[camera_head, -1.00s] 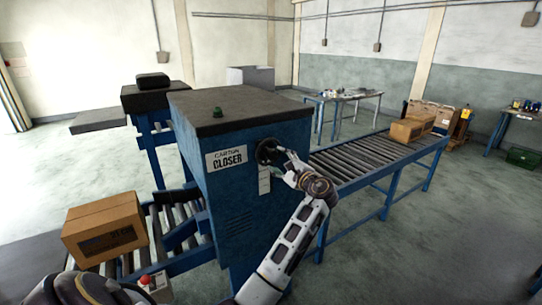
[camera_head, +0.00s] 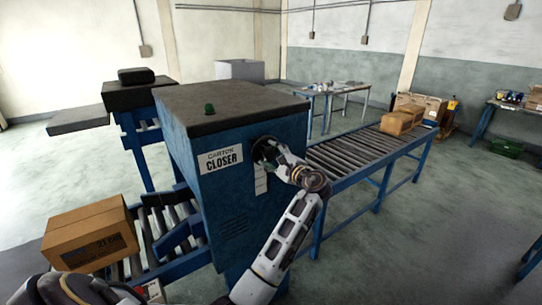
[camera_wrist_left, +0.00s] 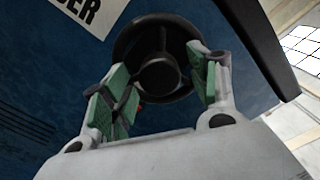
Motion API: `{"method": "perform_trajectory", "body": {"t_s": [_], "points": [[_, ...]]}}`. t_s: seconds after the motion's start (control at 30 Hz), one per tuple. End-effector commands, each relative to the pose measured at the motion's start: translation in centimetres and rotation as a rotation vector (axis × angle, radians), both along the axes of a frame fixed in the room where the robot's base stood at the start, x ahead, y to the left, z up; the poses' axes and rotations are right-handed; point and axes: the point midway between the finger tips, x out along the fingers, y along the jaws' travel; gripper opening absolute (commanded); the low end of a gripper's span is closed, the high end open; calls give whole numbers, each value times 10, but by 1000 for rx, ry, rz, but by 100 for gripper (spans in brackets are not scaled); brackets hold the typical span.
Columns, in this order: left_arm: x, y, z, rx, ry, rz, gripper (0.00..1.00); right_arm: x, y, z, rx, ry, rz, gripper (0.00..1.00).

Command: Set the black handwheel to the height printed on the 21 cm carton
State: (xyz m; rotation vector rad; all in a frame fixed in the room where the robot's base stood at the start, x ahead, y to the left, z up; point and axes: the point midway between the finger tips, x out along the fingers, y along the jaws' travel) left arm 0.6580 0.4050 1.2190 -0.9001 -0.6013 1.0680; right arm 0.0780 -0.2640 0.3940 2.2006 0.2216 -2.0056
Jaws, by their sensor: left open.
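The black handwheel (camera_head: 262,149) is on the side of the blue carton closer (camera_head: 232,215), partly hidden by my left gripper (camera_head: 275,155). In the left wrist view the dark wheel (camera_wrist_left: 158,62) shows its rim, spokes and hub. My left gripper (camera_wrist_left: 160,75) is open there, with a green-padded finger on each side of the hub. I cannot tell whether the fingers touch the wheel. The brown carton (camera_head: 85,228) sits on the roller conveyor at the lower left, with dark print reading about 21 cm. My right gripper is not in view.
A pale strip (camera_head: 261,181) hangs below the wheel; its marks are too small to read. A roller conveyor (camera_head: 352,152) runs to the back right with cartons (camera_head: 396,122) on it. A raised black head (camera_head: 140,92) stands behind the closer. Open floor lies at the right.

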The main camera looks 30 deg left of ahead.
Motion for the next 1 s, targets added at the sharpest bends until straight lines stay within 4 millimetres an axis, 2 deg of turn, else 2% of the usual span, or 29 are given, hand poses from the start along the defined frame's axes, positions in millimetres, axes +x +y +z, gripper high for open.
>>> {"method": "perform_trajectory", "body": {"t_s": [0.13,0.47,1.0], "points": [[0,0,0,0,0,0,57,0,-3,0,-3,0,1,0],[0,0,0,-1,0,1,15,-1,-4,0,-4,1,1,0],[0,0,-2,-32,-77,1,14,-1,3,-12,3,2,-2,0]]}}
